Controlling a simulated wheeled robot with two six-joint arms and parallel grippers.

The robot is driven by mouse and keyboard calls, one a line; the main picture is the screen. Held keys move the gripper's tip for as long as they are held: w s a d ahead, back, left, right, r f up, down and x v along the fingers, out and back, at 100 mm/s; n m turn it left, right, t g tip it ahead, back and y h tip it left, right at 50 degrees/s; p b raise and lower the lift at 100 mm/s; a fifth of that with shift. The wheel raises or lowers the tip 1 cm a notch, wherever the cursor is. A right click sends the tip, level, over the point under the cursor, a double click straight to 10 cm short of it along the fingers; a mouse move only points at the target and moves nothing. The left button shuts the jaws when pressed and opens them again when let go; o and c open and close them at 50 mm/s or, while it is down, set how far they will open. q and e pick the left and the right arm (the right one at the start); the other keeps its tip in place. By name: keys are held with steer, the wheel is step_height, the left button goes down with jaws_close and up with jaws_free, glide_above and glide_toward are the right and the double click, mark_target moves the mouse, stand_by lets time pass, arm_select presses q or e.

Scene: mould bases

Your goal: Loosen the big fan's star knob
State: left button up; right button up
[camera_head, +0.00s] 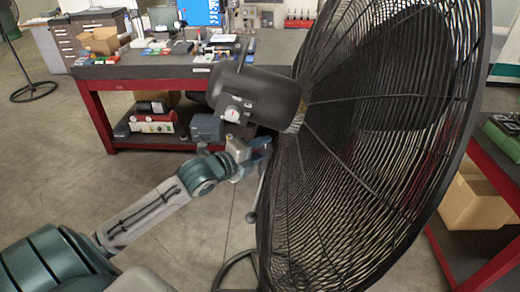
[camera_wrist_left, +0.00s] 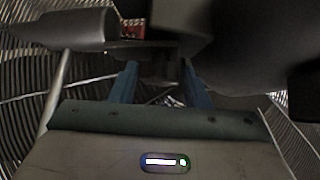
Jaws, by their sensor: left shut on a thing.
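The big fan (camera_head: 385,140) fills the right of the head view, its wire cage facing right. Its dark motor housing (camera_head: 255,95) sticks out to the left behind the cage. My left gripper (camera_head: 262,150) is just below the motor housing, close to the cage. In the left wrist view its two blue fingers (camera_wrist_left: 160,85) reach up beneath a dark body. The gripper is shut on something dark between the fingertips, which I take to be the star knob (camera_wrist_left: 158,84). The knob's shape is hidden in shadow. My right gripper is not in view.
A red-framed workbench (camera_head: 100,108) with boxes and tools stands behind the fan. Another red-framed bench (camera_head: 474,235) with a cardboard box is at the right. The fan's cage wires (camera_wrist_left: 30,85) surround the left gripper closely. Open floor (camera_head: 70,180) lies at the left.

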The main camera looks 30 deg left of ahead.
arm_select(q)
steer(key=shift+f+h+b, duration=0.2)
steer(key=shift+h+b, duration=0.1)
steer(key=shift+b, duration=0.25)
steer(key=shift+f+n+t+b, duration=0.1)
steer(key=shift+n+t+b, duration=0.35)
steer(key=shift+n+t, duration=0.85)
steer(key=shift+n, duration=0.1)
steer(key=shift+n+t, duration=0.3)
steer(key=shift+t, duration=0.1)
steer(key=b, duration=0.2)
steer(key=n+t+b, duration=0.1)
steer(key=b, duration=0.1)
steer(key=shift+f+n, duration=0.25)
steer(key=shift+n, duration=0.05)
steer(key=shift+b, duration=0.75)
steer(key=shift+r+t, duration=0.2)
steer(key=shift+t, duration=0.1)
